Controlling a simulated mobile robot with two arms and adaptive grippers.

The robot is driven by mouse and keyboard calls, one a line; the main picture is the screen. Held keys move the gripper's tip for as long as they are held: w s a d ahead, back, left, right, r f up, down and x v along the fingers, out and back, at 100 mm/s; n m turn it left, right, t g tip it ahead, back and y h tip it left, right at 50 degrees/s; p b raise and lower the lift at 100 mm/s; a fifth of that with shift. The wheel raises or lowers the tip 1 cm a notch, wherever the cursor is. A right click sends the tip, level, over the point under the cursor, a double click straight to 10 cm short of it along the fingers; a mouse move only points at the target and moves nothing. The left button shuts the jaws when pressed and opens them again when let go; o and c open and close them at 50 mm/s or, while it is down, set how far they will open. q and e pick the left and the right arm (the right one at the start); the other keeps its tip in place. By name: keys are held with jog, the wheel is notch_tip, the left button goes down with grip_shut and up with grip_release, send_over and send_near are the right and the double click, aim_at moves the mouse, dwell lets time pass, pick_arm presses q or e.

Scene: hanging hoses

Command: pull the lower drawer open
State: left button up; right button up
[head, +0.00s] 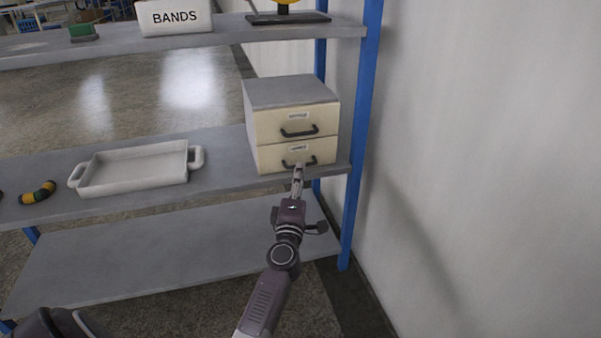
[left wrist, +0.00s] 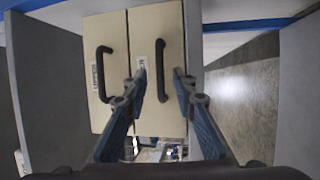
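A small grey cabinet (head: 290,92) with two cream drawers stands on the middle shelf. The upper drawer (head: 275,126) and the lower drawer (head: 272,159) both look shut, each with a dark bar handle and a label. My left gripper (head: 298,170) is at the lower drawer's handle. In the left wrist view the picture is turned, so the lower drawer (left wrist: 150,112) is on the right and the upper drawer (left wrist: 108,30) on the left. There the open fingers sit on either side of the lower handle (left wrist: 160,68), with gaps showing. My right gripper is not in view.
A white tray (head: 88,182) with two handles and a striped ring (head: 37,193) are left on the same shelf. A BANDS box (head: 174,17) stands on the shelf above. A blue post (head: 360,130) and a wall (head: 480,150) are close on the right. The bottom shelf (head: 150,260) is empty.

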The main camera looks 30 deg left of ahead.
pick_arm(q)
jog(key=shift+x, duration=1.5)
jog(key=shift+c, duration=0.4)
grip_shut()
